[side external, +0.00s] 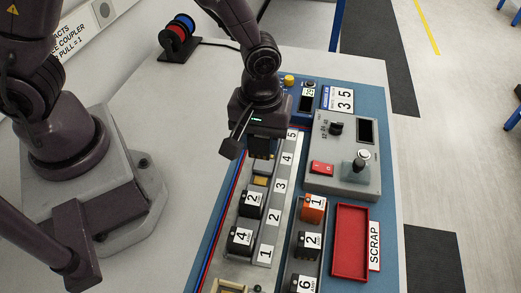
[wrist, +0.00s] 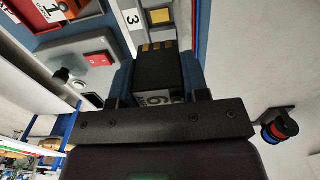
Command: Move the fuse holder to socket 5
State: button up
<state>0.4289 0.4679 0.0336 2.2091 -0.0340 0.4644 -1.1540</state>
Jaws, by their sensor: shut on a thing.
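The fuse holder (wrist: 158,70) is a black block with copper contacts on its far end and a partly hidden white number label. My gripper (wrist: 160,92) is shut on it, one finger on each side. In the side view my gripper (side external: 261,140) is at the upper end of the numbered socket strip (side external: 268,236), and the dark holder (side external: 260,150) shows just under it, near labels 4 and 5. Socket 5's label (side external: 292,135) is visible, but the socket itself is hidden behind my gripper. I cannot tell whether the holder touches the strip.
Black holders labelled 4 (side external: 240,240) and 2 (side external: 249,205) sit lower on the strip. A second rail holds an orange holder (side external: 312,209) and black ones (side external: 307,245). A grey control box (side external: 342,180) with joystick and a red scrap tray (side external: 338,275) stand right.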

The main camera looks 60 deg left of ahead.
jog(key=shift+r, duration=0.2)
jog(key=shift+r, duration=2.5)
